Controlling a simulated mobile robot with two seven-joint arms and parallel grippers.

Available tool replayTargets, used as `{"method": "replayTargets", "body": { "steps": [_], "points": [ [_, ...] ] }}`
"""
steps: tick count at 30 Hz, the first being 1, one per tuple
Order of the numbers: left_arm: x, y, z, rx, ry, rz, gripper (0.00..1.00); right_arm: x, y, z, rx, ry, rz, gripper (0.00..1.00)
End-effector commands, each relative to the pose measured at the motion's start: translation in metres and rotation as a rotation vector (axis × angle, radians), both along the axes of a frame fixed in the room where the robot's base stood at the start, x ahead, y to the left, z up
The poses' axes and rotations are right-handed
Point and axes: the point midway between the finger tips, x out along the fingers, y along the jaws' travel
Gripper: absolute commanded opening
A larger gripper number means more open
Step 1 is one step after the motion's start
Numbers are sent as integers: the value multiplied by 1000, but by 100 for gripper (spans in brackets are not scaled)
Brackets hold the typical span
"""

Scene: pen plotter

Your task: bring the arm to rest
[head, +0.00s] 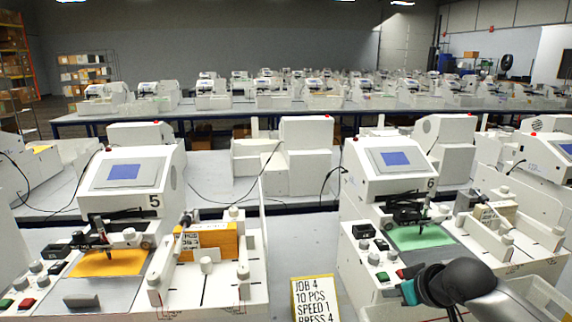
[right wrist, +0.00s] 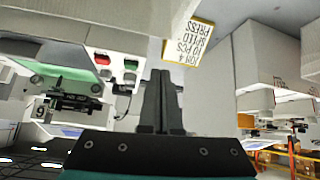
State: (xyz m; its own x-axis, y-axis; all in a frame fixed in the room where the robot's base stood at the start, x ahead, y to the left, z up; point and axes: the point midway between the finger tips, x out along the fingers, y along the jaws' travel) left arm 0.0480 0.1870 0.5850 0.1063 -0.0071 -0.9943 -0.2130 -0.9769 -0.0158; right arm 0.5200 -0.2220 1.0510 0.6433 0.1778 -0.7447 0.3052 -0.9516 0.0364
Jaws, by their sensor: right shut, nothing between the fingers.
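My right arm comes into the head view from the lower right, its dark wrist (head: 440,282) and teal-edged right gripper (head: 406,290) in front of the plotter marked 6 (head: 388,180). In the right wrist view the two dark fingers of the right gripper (right wrist: 161,80) are together with nothing between them. The gripper appears clear of the plotter's buttons, though the exact gap is hard to tell. My left gripper is not in view.
A job card (head: 315,298) stands between the two plotters, left of my gripper. The plotter marked 5 (head: 130,178) has an orange sheet (head: 108,263); plotter 6 has a green sheet (head: 420,237). A white bin (head: 540,296) is at lower right.

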Motion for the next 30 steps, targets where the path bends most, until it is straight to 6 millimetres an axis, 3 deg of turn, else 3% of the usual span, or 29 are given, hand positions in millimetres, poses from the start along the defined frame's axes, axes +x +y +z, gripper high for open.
{"method": "replayTargets", "body": {
  "steps": [2, 6, 12, 18, 30],
  "points": [
    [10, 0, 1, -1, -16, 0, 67, -24, 25, -24, -1, 35, 41, 0],
    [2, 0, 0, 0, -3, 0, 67, -70, 61, -57, -11, 85, 89, 0],
    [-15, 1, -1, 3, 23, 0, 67, -140, 89, -86, -17, 156, 91, 0],
    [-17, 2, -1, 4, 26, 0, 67, -208, 91, -102, -33, 242, 21, 0],
    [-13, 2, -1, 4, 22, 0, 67, -300, 65, -108, -87, 399, -142, 0]
  ]
}}
